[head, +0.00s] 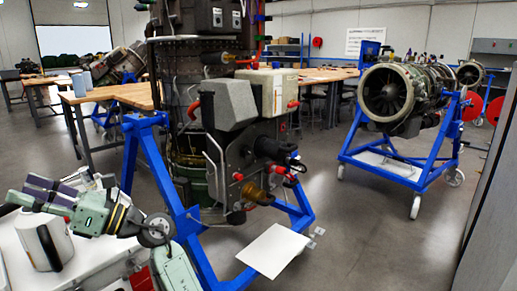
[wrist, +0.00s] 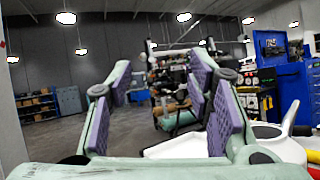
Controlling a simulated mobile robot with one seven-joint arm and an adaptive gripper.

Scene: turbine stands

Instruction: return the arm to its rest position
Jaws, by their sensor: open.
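My arm reaches across the lower left of the head view, folded low over a white surface. My gripper (head: 36,192) is at its left end, pale green with purple pads, pointing left. In the wrist view my gripper (wrist: 160,95) has its fingers spread wide on both sides, with nothing held between them. The gap looks out over the room. A white jug-like object (head: 50,243) with a dark handle stands just below the gripper in the head view, apart from its pads.
A large engine part (head: 240,125) on a blue stand (head: 153,165) is close ahead. A turbine (head: 388,95) on a wheeled blue stand (head: 385,167) is at the right. Wooden tables (head: 110,94) stand behind. A white panel (head: 274,250) is low in front. Open floor (head: 365,240) lies at right.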

